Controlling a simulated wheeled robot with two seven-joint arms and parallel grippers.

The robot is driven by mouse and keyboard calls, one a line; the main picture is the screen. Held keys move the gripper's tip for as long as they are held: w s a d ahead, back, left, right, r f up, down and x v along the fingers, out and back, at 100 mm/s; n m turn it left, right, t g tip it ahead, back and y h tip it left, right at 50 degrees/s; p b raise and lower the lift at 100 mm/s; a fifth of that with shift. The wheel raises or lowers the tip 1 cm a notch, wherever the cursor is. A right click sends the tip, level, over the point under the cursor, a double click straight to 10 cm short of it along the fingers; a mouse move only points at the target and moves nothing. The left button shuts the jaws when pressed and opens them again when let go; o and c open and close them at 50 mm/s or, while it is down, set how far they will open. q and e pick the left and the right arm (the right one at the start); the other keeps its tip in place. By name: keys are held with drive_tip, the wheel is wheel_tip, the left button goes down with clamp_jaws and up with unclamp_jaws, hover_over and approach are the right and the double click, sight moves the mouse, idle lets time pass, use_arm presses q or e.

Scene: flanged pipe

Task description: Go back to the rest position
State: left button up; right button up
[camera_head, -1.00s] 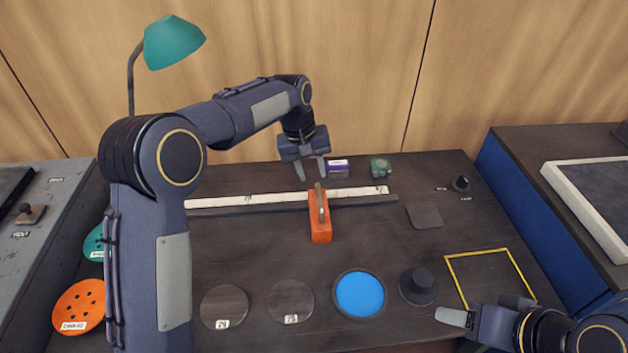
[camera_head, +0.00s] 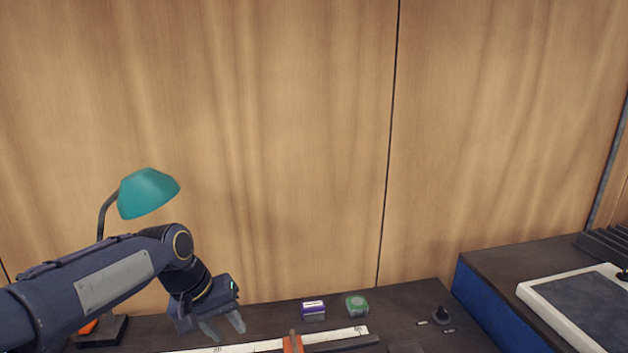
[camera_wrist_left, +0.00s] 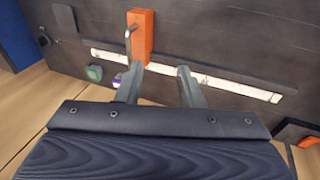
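My left gripper (camera_head: 224,328) is over the back of the dark bench in the head view, its two fingers apart with nothing between them. The left wrist view also shows its fingers (camera_wrist_left: 163,88) spread and empty. The orange block with a metal handle (camera_wrist_left: 141,40) stands on the bench, apart from the fingers. In the head view only the top of the orange block (camera_head: 292,343) shows at the lower edge, to the right of the gripper. My right gripper is out of the head view.
A white ruled strip (camera_head: 345,335) lies along the bench. A purple-and-white box (camera_head: 313,311) and a green item (camera_head: 357,306) stand near the wall. A teal lamp (camera_head: 148,194) is behind my left arm.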

use_arm(q)
drive_tip(key=s+a+t, duration=0.1)
drive_tip(key=s+a, duration=0.1)
drive_tip(key=s, duration=0.5)
drive_tip(key=s+a+t, duration=0.1)
drive_tip(key=s+a, duration=0.2)
drive_tip(key=s, duration=0.4)
drive_tip(key=s+d+f+t, duration=0.1)
drive_tip(key=s+f, duration=0.3)
drive_tip(key=s, duration=0.6)
drive_tip(key=shift+s+f+m+t, duration=0.15)
drive_tip(key=shift+f+m+t, duration=0.05)
drive_tip(key=shift+m+t, duration=0.1)
idle(1.1)
